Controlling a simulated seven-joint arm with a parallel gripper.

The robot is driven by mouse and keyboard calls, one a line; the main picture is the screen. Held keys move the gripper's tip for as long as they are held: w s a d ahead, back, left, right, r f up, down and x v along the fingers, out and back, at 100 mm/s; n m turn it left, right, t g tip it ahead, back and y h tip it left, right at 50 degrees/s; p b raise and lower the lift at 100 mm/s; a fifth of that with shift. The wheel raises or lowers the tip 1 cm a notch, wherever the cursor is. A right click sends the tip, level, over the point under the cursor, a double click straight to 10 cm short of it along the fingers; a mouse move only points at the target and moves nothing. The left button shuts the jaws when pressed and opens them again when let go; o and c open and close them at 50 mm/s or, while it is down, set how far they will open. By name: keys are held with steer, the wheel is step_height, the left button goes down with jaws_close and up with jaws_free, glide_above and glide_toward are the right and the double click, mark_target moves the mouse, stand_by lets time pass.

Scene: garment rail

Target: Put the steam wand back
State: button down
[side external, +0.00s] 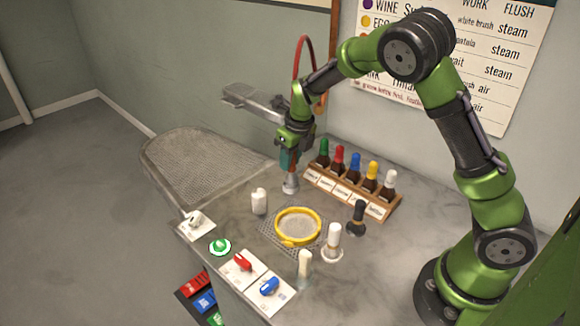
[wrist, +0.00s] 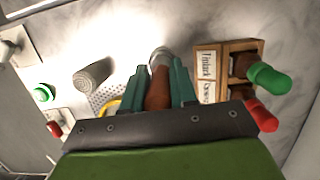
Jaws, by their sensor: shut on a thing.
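The steam wand has a brown handle and a pale metal head (side external: 291,185). In the side view it hangs head down below my gripper (side external: 289,160), over the counter left of the bottle rack. In the wrist view my gripper (wrist: 158,88) has its teal fingers on both sides of the brown handle (wrist: 158,92), shut on it. The metal head (wrist: 160,57) points away from my wrist. I cannot tell whether the head touches the counter. A red hose (side external: 297,55) loops above my forearm. I cannot make out which place is the wand's holder.
A wooden rack (side external: 346,196) of several colour-capped bottles stands right of the wand. A yellow-rimmed mesh ring (side external: 298,226) lies in front. A white piece (side external: 259,202), a white brush (side external: 333,238) and a black brush (side external: 357,217) stand nearby. The mesh pressing board (side external: 205,170) is left.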

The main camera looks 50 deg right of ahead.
steer(key=shift+f, duration=0.35)
steer(key=shift+f, duration=0.2)
steer(key=shift+f, duration=0.25)
stand_by(0.5)
steer(key=c, duration=0.8)
jaws_free()
steer(key=shift+o, duration=0.2)
steer(key=shift+o, duration=1.4)
steer(key=shift+r, duration=0.1)
